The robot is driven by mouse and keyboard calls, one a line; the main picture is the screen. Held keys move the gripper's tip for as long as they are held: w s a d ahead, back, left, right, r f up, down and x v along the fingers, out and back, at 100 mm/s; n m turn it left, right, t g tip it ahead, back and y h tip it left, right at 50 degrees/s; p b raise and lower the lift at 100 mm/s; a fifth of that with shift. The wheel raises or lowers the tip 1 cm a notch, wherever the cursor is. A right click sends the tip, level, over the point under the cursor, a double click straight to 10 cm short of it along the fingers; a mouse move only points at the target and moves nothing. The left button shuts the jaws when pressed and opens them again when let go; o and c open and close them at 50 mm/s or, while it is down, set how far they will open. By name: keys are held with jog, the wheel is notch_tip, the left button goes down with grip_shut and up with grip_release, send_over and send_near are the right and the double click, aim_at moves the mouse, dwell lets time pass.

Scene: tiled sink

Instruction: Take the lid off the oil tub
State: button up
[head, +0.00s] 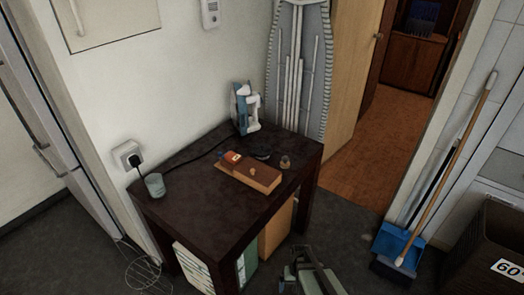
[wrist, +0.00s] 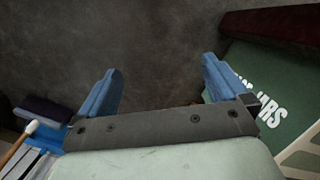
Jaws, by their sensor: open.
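My gripper (wrist: 161,72) is open and empty, its two blue fingers spread over bare dark floor in the wrist view. In the head view my arm shows at the bottom, in front of the dark table and below its top. I cannot clearly pick out the oil tub. A small brownish jar (head: 285,162) near the table's right end may be it, but it is too small to tell whether it has a lid. A long brown wooden block (head: 250,174) lies left of it, with small orange pieces on it. My gripper is well apart from all of these.
The dark table (head: 187,205) also bears a glass (head: 155,185), a blue-white iron (head: 244,108) and a black item (head: 262,153). Binders stand beneath; a green one (wrist: 245,95) is close to my right finger. A blue dustpan (head: 397,242) and broom lean at the right.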

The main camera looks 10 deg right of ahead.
jog(key=w+d+r+m+t, duration=0.15)
jog(key=w+d+r, duration=0.3)
jog(key=w, duration=0.45)
jog(key=w+d+r+t+h, duration=0.1)
jog(key=w+d+r+t, duration=0.25)
jog(key=w+d, duration=0.45)
jog(key=w+d+r+m+t, duration=0.1)
jog(key=w+d+r+t, duration=0.2)
jog(key=w, duration=0.8)
jog(key=w+d+r+t+h, duration=0.1)
jog(key=w+d+r, duration=0.4)
jog(key=r, duration=0.4)
jog(key=w+d+r+t+h, duration=0.1)
jog(key=w+d+r+t, duration=0.15)
jog(key=w+r, duration=0.5)
jog(key=w+d+r+t+h, duration=0.1)
jog(key=w+d+r, duration=0.4)
jog(key=r, duration=0.4)
notch_tip(320, 180, up, 13)
jog(key=m+g+y, duration=0.3)
jog(key=m+g, duration=0.8)
jog(key=m, duration=0.6)
send_over(262, 145)
jog(key=shift+t, duration=0.25)
notch_tip(262, 145, down, 14)
jog(key=shift+f, duration=0.1)
jog(key=c, duration=0.7)
